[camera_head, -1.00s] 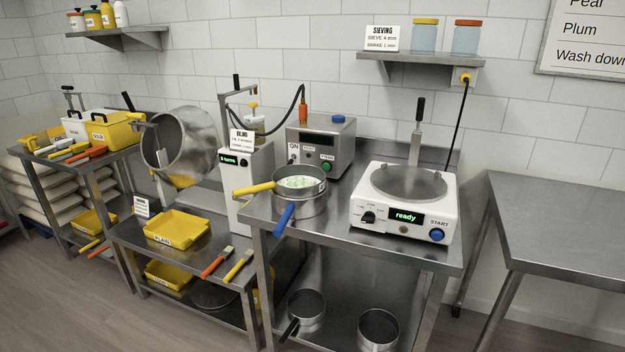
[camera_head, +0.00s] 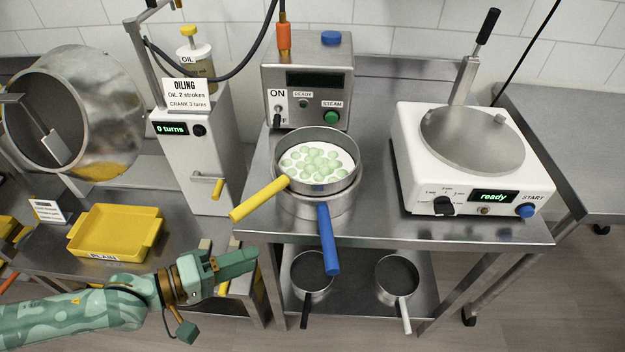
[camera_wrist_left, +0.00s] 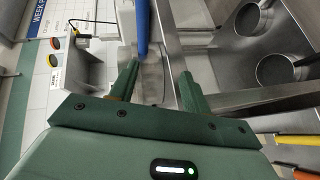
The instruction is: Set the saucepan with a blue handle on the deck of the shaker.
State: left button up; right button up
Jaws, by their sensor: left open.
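The saucepan with a blue handle (camera_head: 328,240) stands on the steel table, its handle pointing toward the front edge. A yellow-handled sieve-like pan (camera_head: 262,198) holding pale green gummies sits on top of it, hiding its inside. The shaker (camera_head: 470,190) is the white machine at right, with a round steel deck (camera_head: 473,142) that is bare and a display reading "ready". My left gripper (camera_head: 248,262) is open and empty, left of the blue handle's end and apart from it. In the left wrist view, the blue handle (camera_wrist_left: 142,28) shows beyond the open fingers (camera_wrist_left: 158,78). My right gripper is not in view.
A steam unit (camera_head: 308,85) stands behind the saucepan. The oiling stand (camera_head: 195,150) is to its left, and a yellow tray (camera_head: 115,232) is on a lower table. Two pans (camera_head: 398,275) are on the shelf below. An upright lever (camera_head: 472,70) rises behind the deck.

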pick_arm(q)
notch_tip(320, 180, up, 3)
jog(key=s+d+n, duration=0.1)
jog(key=s+d, duration=0.1)
jog(key=d, duration=0.1)
send_near(329, 240)
jog(key=w+d+f, duration=0.3)
jog(key=w+d, duration=0.1)
jog(key=shift+h, duration=0.3)
jog(key=x, duration=0.4)
jog(key=shift+s+d+r+b, duration=0.1)
jog(key=shift+s+d+b, duration=0.05)
jog(key=shift+d+b, duration=0.2)
jog(key=shift+d, duration=0.1)
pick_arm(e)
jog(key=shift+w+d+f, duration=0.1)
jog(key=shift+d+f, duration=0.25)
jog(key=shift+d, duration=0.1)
pick_arm(q)
grip_shut()
jog(key=shift+r, duration=0.1)
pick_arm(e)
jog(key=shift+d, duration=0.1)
